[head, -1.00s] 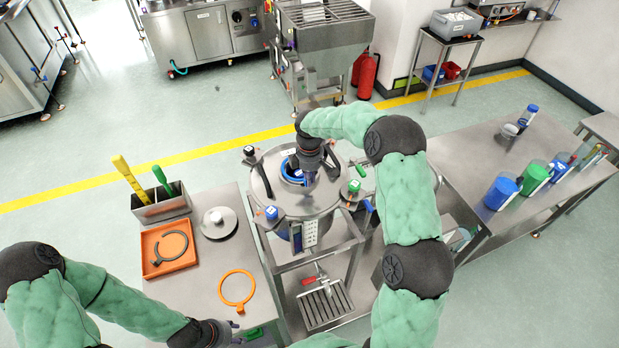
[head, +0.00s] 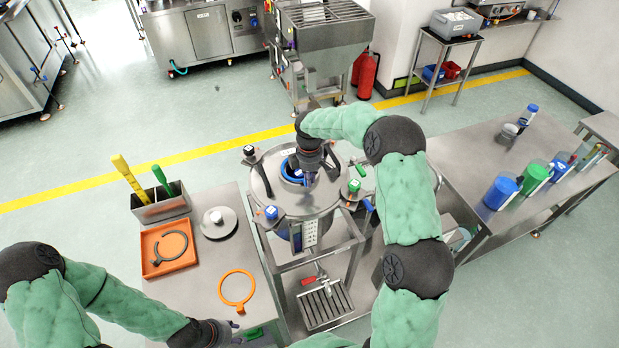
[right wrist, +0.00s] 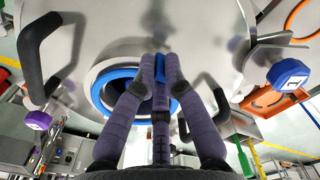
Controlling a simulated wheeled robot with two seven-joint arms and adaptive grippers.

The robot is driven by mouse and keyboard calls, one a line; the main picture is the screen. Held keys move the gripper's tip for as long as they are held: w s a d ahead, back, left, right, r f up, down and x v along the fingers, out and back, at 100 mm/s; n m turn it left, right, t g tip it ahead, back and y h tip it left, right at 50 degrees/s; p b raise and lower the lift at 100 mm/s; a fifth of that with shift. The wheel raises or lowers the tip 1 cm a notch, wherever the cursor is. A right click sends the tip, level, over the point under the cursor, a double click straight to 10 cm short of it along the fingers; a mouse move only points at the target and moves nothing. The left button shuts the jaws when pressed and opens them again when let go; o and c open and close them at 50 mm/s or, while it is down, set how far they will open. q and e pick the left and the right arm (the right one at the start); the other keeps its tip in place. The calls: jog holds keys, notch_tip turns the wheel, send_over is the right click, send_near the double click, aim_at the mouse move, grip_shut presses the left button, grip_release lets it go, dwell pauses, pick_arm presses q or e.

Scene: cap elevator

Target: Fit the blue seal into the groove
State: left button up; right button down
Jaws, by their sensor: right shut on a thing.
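The blue seal (head: 289,173) is a ring at the round opening in the lid of the steel vessel (head: 275,200). In the right wrist view the blue seal (right wrist: 103,85) lies around the dark opening, partly hidden by my fingers. My right gripper (head: 309,182) is over the lid, pointing down. In the right wrist view its fingers (right wrist: 160,72) are shut on a blue tab at the seal's side. I cannot tell whether the ring sits fully down in the groove. My left gripper (head: 236,331) is low over the left table's front edge, away from the seal; its fingers are too small to read.
The left table holds an orange ring (head: 236,288), an orange tray (head: 168,248) with a dark ring, a steel lid (head: 218,223) and a tool holder (head: 162,205). Black handles (right wrist: 45,50) and clamp knobs (right wrist: 290,74) stand around the vessel's lid.

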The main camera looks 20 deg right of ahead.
jog(key=shift+f, duration=0.25)
jog(key=c, duration=1.2)
grip_release()
jog(key=shift+c, duration=0.2)
jog(key=shift+r, duration=0.1)
jog(key=shift+r+p, duration=2)
jog(key=shift+r, duration=1.4)
